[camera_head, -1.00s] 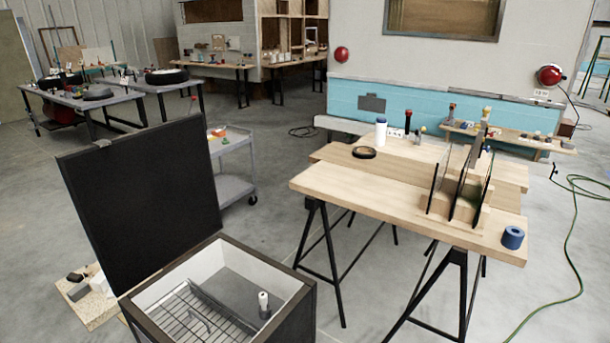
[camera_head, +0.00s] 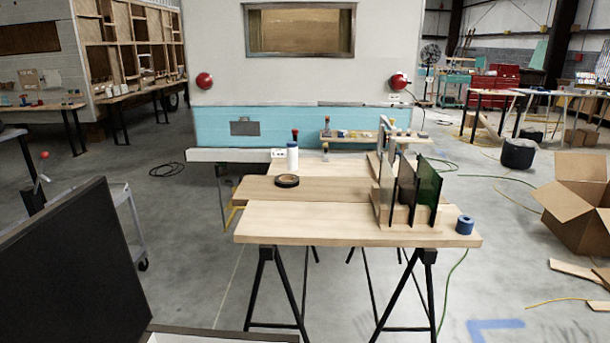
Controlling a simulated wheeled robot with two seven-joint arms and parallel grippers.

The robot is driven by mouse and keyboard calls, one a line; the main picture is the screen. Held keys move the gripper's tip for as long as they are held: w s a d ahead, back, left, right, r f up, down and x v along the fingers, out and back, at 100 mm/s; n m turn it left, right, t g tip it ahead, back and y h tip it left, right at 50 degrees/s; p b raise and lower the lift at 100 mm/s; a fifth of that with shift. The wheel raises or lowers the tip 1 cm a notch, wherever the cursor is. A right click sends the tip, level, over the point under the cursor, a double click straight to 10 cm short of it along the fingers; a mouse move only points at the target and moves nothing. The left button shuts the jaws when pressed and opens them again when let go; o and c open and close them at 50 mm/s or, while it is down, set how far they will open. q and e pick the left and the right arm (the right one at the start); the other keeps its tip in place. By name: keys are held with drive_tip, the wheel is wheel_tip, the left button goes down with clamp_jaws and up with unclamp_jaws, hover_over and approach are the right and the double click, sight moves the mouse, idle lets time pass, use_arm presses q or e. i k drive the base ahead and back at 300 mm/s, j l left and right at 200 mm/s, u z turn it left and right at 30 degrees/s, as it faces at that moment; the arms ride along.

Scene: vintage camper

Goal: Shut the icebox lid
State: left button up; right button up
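The icebox lid (camera_head: 75,275) is a dark panel at the lower left of the head view. It stands open, raised and tilted up from the icebox. Only a strip of the icebox rim (camera_head: 222,335) shows at the bottom edge. Neither of my grippers is in view, so nothing of mine is seen touching the lid.
A wooden trestle table (camera_head: 330,222) stands ahead, with a rack of dark panels (camera_head: 410,190), a blue roll (camera_head: 464,225) and a black tape ring (camera_head: 287,181). A grey cart (camera_head: 130,225) stands behind the lid. A cardboard box (camera_head: 580,205) is at the right. Floor between is clear.

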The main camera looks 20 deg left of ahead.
sight(69, 274)
drive_tip(key=k+j, duration=0.1)
drive_tip(key=j, duration=0.45)
drive_tip(key=k+j, duration=0.1)
drive_tip(key=j, duration=0.45)
drive_tip(key=k+j, duration=0.1)
drive_tip(key=j, duration=0.4)
drive_tip(key=k+j, duration=0.1)
drive_tip(key=j, duration=0.45)
drive_tip(key=k+j, duration=0.1)
drive_tip(key=j, duration=1)
drive_tip(key=k+j, duration=0.15)
drive_tip(key=j, duration=0.4)
drive_tip(key=k+l, duration=0.1)
drive_tip(key=l, duration=0.35)
